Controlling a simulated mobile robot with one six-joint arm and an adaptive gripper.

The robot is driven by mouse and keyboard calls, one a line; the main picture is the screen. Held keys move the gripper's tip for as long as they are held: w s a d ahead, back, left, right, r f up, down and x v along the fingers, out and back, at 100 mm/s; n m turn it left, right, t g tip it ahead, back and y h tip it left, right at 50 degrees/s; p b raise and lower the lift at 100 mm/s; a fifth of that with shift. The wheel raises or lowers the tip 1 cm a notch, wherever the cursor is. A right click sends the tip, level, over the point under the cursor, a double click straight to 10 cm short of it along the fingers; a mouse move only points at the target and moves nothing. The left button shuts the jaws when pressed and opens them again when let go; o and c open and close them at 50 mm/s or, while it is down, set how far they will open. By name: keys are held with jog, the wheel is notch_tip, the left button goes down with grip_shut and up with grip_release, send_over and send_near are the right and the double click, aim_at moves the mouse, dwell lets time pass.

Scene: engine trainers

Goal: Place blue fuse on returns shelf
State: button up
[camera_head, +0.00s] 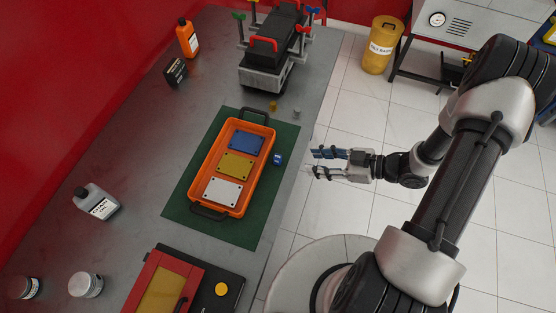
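A small blue block (278,159), which looks like the blue fuse, sits on the green mat (240,232) just right of the orange tray (209,158). My gripper (313,163) is to the right of the block, past the bench's right edge, with its fingers pointing left toward the block. A gap shows between the two fingers, and I see nothing held between them. The tray holds a blue plate (246,142), a yellow plate (235,166) and a white plate (223,191). I cannot make out a returns shelf in this view.
The grey bench (150,140) carries an engine block (265,75) at the back, bottles, jars and a red-framed case (150,270) in front. Small brass (273,106) and grey pieces stand near the mat's far edge. A yellow bin (382,48) stands on the tiled floor.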

aim_at(281, 158)
jog(key=b+x, duration=0.4)
jog(key=x, duration=0.7)
jog(key=shift+w+a+f, duration=0.15)
jog(key=shift+a, duration=0.1)
jog(key=shift+c, duration=0.5)
grip_shut()
notch_tip(281, 158, up, 20)
jog(key=p, duration=0.8)
jog(key=w+d+r+m+t+h, duration=0.3)
jog(key=w+r+m+t+h, duration=0.15)
jog(key=w, duration=0.65)
jog(key=w+d+r+m+t+h, duration=0.3)
jog(key=d+r+m+t+h, duration=0.1)
jog(key=d+r+m+h, duration=0.4)
jog(key=shift+w+d+r+m, duration=0.3)
jog(key=shift+d+r+m, duration=0.1)
jog(key=shift+m, duration=0.35)
